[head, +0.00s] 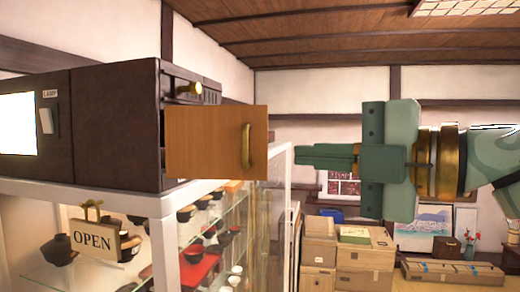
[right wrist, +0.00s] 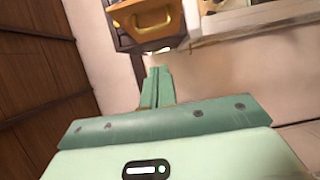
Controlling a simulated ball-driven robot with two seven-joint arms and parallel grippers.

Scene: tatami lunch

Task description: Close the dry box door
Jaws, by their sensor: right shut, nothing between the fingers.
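The dry box (head: 110,125) is a dark brown box on top of a glass cabinet at the left. Its wooden door (head: 205,140) stands open, swung out from the box's right-hand face, with a brass handle (head: 247,145) near its free edge. In the right wrist view the door (right wrist: 122,18) and its handle (right wrist: 150,22) show at the top, beyond the fingertips. My right gripper (head: 298,155) is shut and empty, pointing left, at the handle's height. It appears a little right of the door, apart from it. My left gripper is not in view.
The glass cabinet (head: 140,200) below holds bowls and bears an OPEN sign (head: 95,241). A brass knob (head: 190,89) sits on the box above the door. Cardboard boxes (head: 365,270) are stacked at the back right. The space right of the door is free except for my arm.

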